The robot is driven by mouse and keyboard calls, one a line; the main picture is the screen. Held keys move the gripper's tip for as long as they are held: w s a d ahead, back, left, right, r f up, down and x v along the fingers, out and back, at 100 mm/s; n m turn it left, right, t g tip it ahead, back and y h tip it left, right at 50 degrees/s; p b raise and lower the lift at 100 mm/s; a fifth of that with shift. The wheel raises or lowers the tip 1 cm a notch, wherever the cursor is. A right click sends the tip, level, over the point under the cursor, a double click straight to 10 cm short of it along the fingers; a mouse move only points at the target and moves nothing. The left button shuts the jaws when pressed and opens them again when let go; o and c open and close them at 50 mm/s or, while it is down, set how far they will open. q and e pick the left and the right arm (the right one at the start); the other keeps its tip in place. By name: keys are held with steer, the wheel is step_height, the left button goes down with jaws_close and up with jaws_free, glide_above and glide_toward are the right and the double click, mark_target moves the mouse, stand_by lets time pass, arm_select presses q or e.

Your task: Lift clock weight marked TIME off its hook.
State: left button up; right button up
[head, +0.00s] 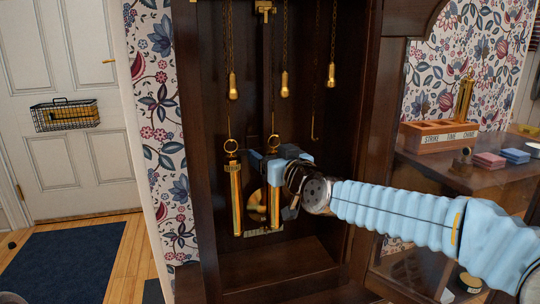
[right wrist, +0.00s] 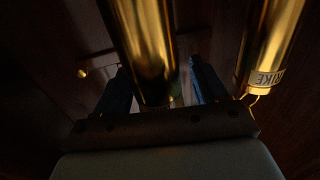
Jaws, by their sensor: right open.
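Two brass cylinder weights hang on hooks in the dark clock case. The left one, the STRIKE weight (head: 237,205), has its label turned up in the right wrist view (right wrist: 268,45). The other weight (head: 275,208) hangs just right of it; its marking is hidden from me, so I cannot read TIME on it. My right gripper (head: 270,162) is at this second weight's upper part. In the right wrist view its open fingers (right wrist: 162,90) stand on either side of the brass body (right wrist: 145,40). My left gripper is out of view.
A third hook (head: 315,136) hangs empty at right. A brass pendulum bob (head: 256,205) is behind the weights. A wooden box (head: 432,142) labelled STRIKE, TIME, CHIME stands on the right cabinet (head: 425,165), with a brass weight (head: 465,98) upright at its right end.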

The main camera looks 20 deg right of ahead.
jaws_close()
stand_by(0.4)
steer(key=c, duration=0.6)
jaws_free()
steer(key=shift+r, duration=0.15)
jaws_close()
steer(key=shift+r+p, duration=0.7)
steer(key=shift+r, duration=0.1)
steer(key=shift+s, duration=0.15)
stand_by(0.6)
steer(key=shift+a+v, duration=0.2)
steer(key=shift+v, duration=0.85)
steer(key=shift+a+v, duration=0.15)
steer(key=shift+v, duration=0.9)
steer(key=shift+s, duration=0.1)
